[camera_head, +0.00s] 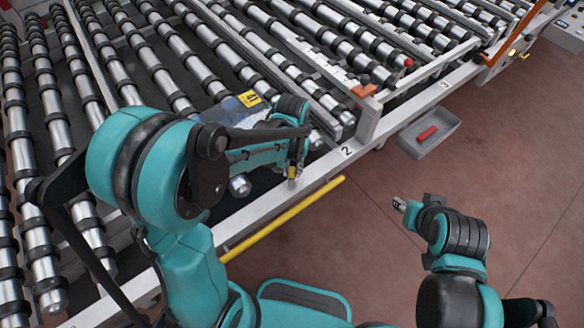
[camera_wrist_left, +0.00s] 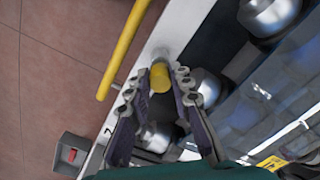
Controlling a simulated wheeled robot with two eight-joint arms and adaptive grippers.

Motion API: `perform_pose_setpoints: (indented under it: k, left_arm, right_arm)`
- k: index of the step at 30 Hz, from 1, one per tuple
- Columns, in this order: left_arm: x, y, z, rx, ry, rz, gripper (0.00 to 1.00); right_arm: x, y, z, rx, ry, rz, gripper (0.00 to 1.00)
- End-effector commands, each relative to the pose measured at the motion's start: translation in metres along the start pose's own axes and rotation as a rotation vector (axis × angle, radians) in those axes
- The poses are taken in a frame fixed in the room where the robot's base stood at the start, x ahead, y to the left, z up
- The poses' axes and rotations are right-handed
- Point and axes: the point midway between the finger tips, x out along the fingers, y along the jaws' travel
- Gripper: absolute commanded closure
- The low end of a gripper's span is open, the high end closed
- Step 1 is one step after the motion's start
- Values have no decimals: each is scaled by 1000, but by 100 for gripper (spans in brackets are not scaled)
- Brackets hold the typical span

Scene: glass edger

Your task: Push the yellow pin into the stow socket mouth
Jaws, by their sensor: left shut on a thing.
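The yellow pin (camera_wrist_left: 160,77) shows between the fingertips of my left gripper (camera_wrist_left: 158,84) in the left wrist view. The gripper is shut on it. In the head view the left gripper (camera_head: 293,172) hangs over the pale frame rail near the "2" mark, with a bit of the yellow pin (camera_head: 292,171) visible. In the wrist view the pin's far end points toward the pale rail (camera_wrist_left: 176,32).
A yellow bar (camera_head: 285,216) runs along the rail's outer side. Roller conveyors (camera_head: 150,60) fill the left and back. A glass sheet with a yellow label (camera_head: 249,98) lies behind my left gripper. A grey tray (camera_head: 440,145) holds a red piece (camera_head: 427,133). The floor at right is clear.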

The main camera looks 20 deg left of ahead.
Motion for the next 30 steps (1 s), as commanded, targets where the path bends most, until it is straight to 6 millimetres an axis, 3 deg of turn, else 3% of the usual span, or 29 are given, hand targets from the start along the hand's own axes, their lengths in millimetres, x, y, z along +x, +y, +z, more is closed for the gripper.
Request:
perform_pose_setpoints:
  k: [19,20,22,30]
  left_arm:
    - [17,0,0,0,0,0,100]
    - [17,0,0,0,0,0,77]
    - [16,0,0,0,0,0,58]
    - [16,0,0,0,0,0,55]
  right_arm:
    - [12,0,9,0,0,0,60]
    - [12,0,9,0,0,0,60]
    - [12,0,8,0,0,0,60]
    - [11,0,8,0,0,0,60]
